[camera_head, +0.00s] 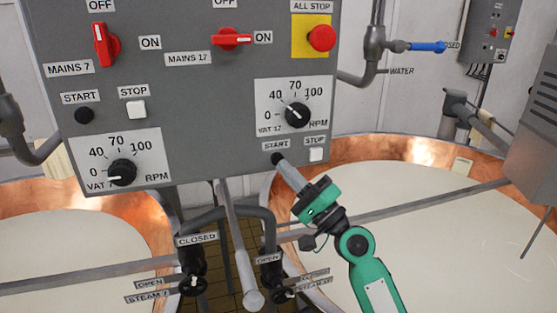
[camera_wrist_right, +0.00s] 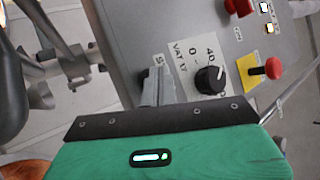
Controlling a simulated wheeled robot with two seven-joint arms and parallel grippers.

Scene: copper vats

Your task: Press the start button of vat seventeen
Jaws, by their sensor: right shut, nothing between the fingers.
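The grey control panel (camera_head: 200,110) fills the upper left of the head view. The black start button of vat seventeen (camera_head: 276,157) is at its lower right, under the word START and left of the white stop button (camera_head: 316,154). My right gripper (camera_head: 283,167) is shut and empty, its fingertips at the start button and partly covering it. I cannot tell whether they touch or press it. In the right wrist view the shut fingers (camera_wrist_right: 155,88) reach to the panel beside the VAT 17 dial (camera_wrist_right: 209,80) and hide the button. My left gripper is not in view.
The red MAINS 17 switch (camera_head: 232,38) lies horizontal, pointing towards ON. The red ALL STOP button (camera_head: 321,38) is above the RPM dial (camera_head: 297,115). Copper vats (camera_head: 440,150) of pale liquid stand on both sides. Pipes and steam valves (camera_head: 272,274) sit below the panel.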

